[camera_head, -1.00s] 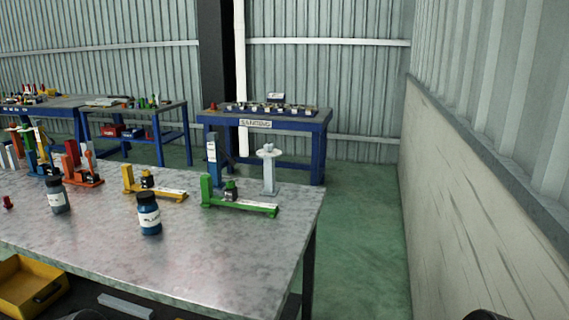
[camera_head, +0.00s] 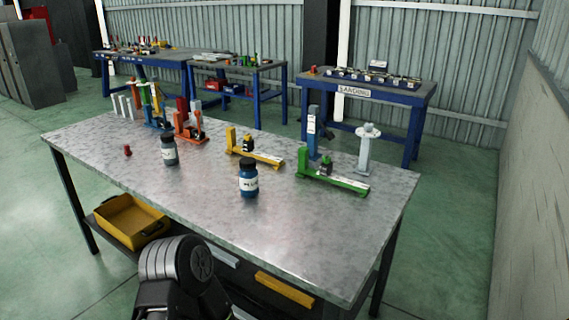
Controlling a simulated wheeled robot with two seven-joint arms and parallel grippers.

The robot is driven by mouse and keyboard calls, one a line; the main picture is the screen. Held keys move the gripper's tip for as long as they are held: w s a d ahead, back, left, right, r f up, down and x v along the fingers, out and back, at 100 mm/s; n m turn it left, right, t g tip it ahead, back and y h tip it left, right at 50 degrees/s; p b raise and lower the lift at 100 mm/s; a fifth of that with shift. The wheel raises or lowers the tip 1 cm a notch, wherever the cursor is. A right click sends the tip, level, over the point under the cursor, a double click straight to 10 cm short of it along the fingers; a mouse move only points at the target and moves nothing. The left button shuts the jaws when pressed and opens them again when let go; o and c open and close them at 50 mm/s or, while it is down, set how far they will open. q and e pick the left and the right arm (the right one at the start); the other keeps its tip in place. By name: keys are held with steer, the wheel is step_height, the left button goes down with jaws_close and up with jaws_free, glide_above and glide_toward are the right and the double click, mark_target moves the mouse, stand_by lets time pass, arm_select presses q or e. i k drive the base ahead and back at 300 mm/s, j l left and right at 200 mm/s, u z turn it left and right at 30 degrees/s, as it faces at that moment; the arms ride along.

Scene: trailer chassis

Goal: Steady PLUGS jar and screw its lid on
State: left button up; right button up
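I cannot tell for sure which is the PLUGS jar, or whether the dark tops are lids. A dark part of my own arm shows at the bottom, below the table's front edge. Neither gripper's fingers are in view.
A yellow fixture (camera_head: 255,150), a green fixture (camera_head: 333,180) and an orange fixture (camera_head: 190,125) stand behind the jars. A small red piece (camera_head: 127,150) lies at left. A yellow bin (camera_head: 130,220) sits on the shelf below. The table's front is clear.

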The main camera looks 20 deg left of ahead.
mark_target(248, 180)
steer(key=k+j+z, duration=0.3)
steer(key=j, duration=0.25)
steer(key=k+j+z, duration=0.25)
steer(key=j, duration=0.25)
steer(key=k, duration=0.05)
